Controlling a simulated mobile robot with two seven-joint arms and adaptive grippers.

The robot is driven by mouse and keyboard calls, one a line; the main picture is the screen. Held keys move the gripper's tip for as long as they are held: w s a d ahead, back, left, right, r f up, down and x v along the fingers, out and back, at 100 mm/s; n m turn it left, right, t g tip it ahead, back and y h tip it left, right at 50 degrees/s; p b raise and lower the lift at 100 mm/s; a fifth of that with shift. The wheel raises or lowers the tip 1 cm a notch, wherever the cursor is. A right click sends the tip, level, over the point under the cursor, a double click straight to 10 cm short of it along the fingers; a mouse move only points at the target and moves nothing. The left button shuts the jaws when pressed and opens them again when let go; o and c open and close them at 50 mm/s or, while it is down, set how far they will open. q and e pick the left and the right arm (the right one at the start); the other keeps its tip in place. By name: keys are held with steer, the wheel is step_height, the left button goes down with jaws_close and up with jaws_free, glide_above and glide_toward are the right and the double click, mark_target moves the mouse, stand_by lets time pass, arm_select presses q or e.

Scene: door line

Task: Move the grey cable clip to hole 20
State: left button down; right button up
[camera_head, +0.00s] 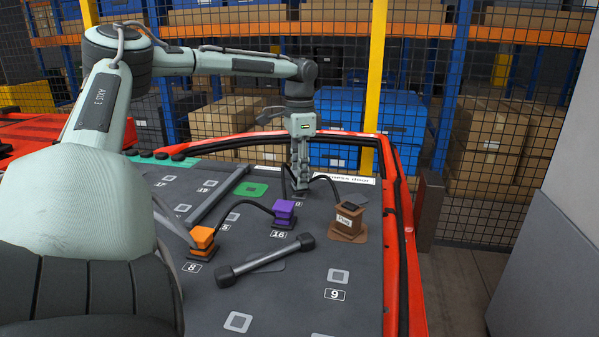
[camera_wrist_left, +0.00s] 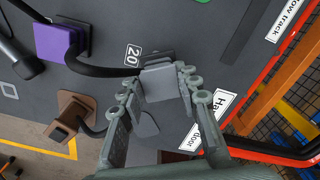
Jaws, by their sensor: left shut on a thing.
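My left gripper (camera_head: 300,190) points straight down at the far part of the dark door panel (camera_head: 305,285). It is shut on the grey cable clip (camera_wrist_left: 160,84), which shows between the fingers (camera_wrist_left: 158,98) in the left wrist view. The clip is right beside the label 20 (camera_wrist_left: 133,54); hole 20 itself is hidden, and I cannot tell whether the clip is seated. The black cable (camera_wrist_left: 100,70) runs from the purple clip (camera_head: 284,212) to the grey clip. It continues to the brown plug block (camera_head: 347,224). My right gripper is not in view.
An orange clip (camera_head: 202,240) sits by label 8. A dark bar handle (camera_head: 264,262) lies across the panel near the purple clip. A green patch (camera_head: 251,189) is left of my gripper. The panel's raised red rim (camera_head: 391,290) is at right; the area around label 9 (camera_head: 335,294) is free.

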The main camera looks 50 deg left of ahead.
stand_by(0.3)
arm_select(q)
steer(key=shift+f, duration=0.6)
steer(key=shift+f, duration=0.1)
steer(key=shift+f, duration=0.1)
stand_by(0.7)
steer(key=c, duration=1)
jaws_free()
step_height(320, 180, up, 12)
steer(key=shift+f, duration=0.1)
